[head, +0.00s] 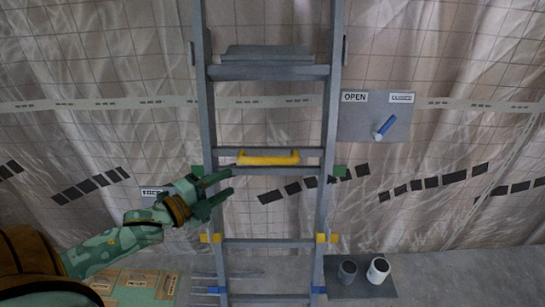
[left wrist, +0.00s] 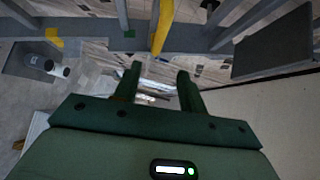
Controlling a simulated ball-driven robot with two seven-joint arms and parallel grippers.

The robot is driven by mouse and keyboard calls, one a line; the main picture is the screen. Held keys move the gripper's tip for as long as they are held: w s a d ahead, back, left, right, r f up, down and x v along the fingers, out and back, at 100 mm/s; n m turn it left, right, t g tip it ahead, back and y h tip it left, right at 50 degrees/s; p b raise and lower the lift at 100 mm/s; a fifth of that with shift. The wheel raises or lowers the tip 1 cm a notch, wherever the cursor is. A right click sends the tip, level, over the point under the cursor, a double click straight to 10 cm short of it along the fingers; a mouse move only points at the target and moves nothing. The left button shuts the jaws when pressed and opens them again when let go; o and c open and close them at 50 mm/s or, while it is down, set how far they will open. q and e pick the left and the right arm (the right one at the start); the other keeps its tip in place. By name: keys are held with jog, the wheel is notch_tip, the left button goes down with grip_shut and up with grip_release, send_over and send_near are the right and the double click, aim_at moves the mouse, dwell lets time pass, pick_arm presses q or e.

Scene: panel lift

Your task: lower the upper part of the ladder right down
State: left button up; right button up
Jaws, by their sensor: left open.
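The grey ladder (head: 265,72) stands upright in the middle of the head view, with two long rails and several rungs. A yellow handle (head: 268,158) sits on a crossbar at mid-height; it also shows at the top of the left wrist view (left wrist: 163,25). Green marks are beside the rails near the handle, yellow marks (head: 327,238) lower, blue marks lowest. My left gripper (head: 229,187) is open and empty, in front of the left rail, below and left of the handle. Its two fingers (left wrist: 160,72) are spread apart, with the handle beyond them. My right gripper is out of view.
Right of the ladder, a grey panel (head: 352,128) carries OPEN and CLOSED labels and a blue lever (head: 386,125). A dark mat (head: 345,290) at lower right bears a grey cup (head: 347,272) and a white cup (head: 378,271). Sheeting hangs behind the ladder.

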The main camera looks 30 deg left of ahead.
aim_at(265, 162)
pick_arm(q)
jog(key=x, duration=1)
jog(key=shift+a+r+p, duration=0.1)
jog(key=shift+r+p, duration=0.05)
jog(key=shift+p, duration=0.2)
jog(key=x, duration=0.6)
jog(key=shift+s, duration=0.1)
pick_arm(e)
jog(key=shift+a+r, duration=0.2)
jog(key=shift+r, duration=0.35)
pick_arm(q)
jog(key=shift+s, duration=0.1)
